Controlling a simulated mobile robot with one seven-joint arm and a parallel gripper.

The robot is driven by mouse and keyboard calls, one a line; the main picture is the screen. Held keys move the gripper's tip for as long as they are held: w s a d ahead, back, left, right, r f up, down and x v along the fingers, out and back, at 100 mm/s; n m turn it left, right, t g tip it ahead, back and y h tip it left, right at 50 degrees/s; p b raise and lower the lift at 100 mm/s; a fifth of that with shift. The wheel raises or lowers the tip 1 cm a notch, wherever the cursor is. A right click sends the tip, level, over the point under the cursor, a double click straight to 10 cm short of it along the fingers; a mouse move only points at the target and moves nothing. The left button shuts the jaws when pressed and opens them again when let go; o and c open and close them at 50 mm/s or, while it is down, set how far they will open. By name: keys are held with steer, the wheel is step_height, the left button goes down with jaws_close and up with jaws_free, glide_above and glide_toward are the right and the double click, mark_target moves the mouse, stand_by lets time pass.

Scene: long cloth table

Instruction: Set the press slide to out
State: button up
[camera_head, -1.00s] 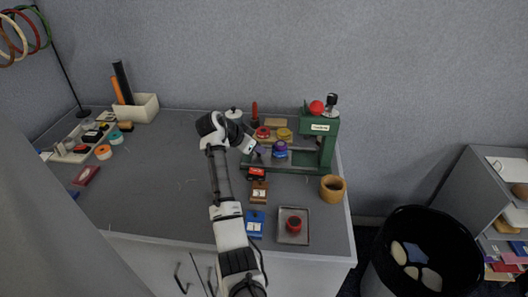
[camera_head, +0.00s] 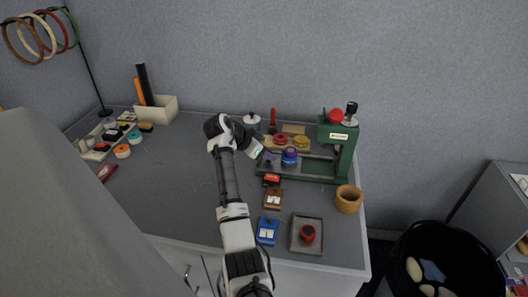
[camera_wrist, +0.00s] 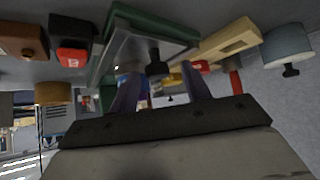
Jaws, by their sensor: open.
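The green press (camera_head: 343,145) stands at the right back of the table, with a red knob (camera_head: 336,115) on top. Its grey slide (camera_head: 315,168) lies along the green base, and a blue-purple round piece (camera_head: 289,157) sits over it. In the wrist view the metal slide plate (camera_wrist: 125,55) has a black knob (camera_wrist: 154,68) at its near end. My gripper (camera_head: 263,156) is at the left end of the press. In the wrist view my gripper (camera_wrist: 163,92) is open, its two fingers on either side of the knob's line; whether they touch it I cannot tell.
A red-and-black stamp (camera_head: 272,180), a brown block (camera_head: 273,199) and a blue block (camera_head: 267,231) stand in front of the press. A grey tray (camera_head: 297,243) and a wooden cup (camera_head: 348,199) are at the right. The table's middle left is clear.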

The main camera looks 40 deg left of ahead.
steer(key=b+v, duration=0.3)
steer(key=v, duration=1)
steer(key=shift+s+r, duration=0.2)
steer(key=shift+r, duration=0.1)
